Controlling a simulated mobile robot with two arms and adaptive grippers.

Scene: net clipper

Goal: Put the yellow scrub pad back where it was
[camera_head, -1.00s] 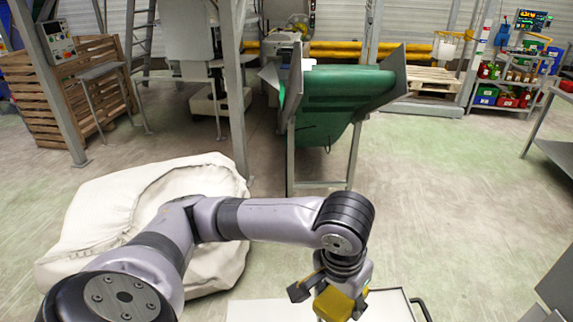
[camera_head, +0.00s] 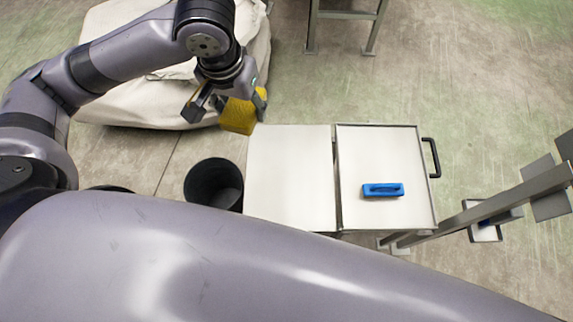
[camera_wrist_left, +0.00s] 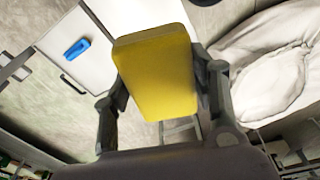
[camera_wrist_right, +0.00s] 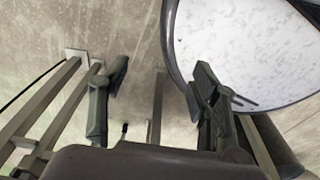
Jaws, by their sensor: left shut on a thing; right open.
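My left gripper (camera_head: 228,106) is shut on the yellow scrub pad (camera_head: 239,115) and holds it in the air left of the white cart's left top. In the left wrist view the pad (camera_wrist_left: 158,70) is a thick yellow block between the two fingers. A finger sits on each side of it. My right gripper (camera_wrist_right: 155,85) is open and empty in the right wrist view. It is not clearly seen in the head view.
A white two-part cart (camera_head: 290,175) bears a blue handled block (camera_head: 383,189) on its right tray. A dark bin (camera_head: 214,184) stands left of it. A big cream sack (camera_head: 120,100) lies behind my left arm. Metal posts (camera_head: 490,205) stand at the right.

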